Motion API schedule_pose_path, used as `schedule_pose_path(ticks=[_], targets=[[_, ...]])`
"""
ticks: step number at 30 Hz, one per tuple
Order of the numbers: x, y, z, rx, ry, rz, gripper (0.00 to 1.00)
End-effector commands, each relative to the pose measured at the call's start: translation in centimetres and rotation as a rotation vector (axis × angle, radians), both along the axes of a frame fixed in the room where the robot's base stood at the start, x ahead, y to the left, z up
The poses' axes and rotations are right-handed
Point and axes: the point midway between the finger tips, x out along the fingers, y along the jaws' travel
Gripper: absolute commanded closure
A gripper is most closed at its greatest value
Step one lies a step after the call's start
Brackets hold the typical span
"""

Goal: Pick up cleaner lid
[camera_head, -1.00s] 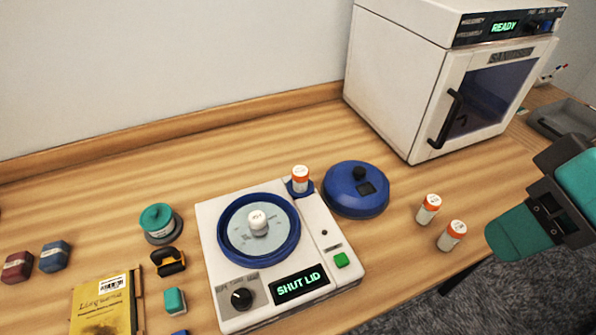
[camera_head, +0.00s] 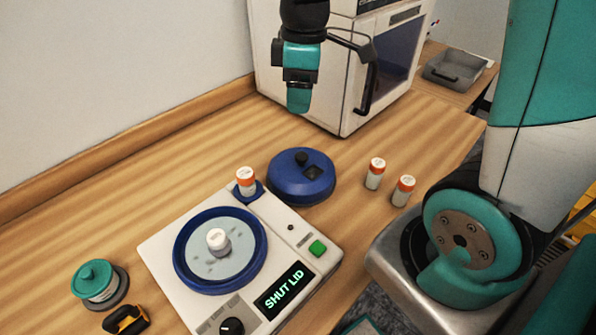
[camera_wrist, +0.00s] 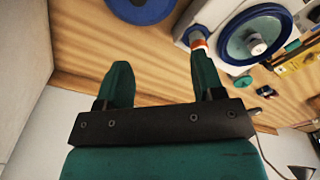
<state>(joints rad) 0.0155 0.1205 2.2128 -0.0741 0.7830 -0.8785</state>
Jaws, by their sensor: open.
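The cleaner lid (camera_head: 290,184) is a round blue cover with a black knob on top, lying on the wooden table to the right of the cleaner. The white cleaner (camera_head: 160,258) has a round blue-rimmed bowl and a display reading "SHUT LID". My gripper (camera_head: 298,104) is above and behind the lid, pointing down, and holds nothing. In the wrist view my gripper (camera_wrist: 160,78) has its two teal fingers spread apart. The lid (camera_wrist: 143,8) is cut off by the top edge there, beyond the fingers.
A white-capped vial (camera_head: 218,241) stands in the bowl. A white oven-like machine (camera_head: 290,100) stands behind.

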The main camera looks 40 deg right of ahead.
Motion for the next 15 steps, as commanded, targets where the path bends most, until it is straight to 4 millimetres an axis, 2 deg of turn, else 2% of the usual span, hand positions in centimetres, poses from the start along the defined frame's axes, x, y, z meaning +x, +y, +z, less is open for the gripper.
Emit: schedule_pose_path(ticks=[1,4,8,15], targets=[[0.9,-1.5,-1.0,-0.021,0.011,0.019,0.38],[1.7,-3.1,-2.0,-0.048,0.024,0.054,0.38],[1.8,-3.5,-3.9,-0.054,0.03,0.066,0.38],[1.7,-3.5,-9.4,-0.053,0.032,0.064,0.38]])
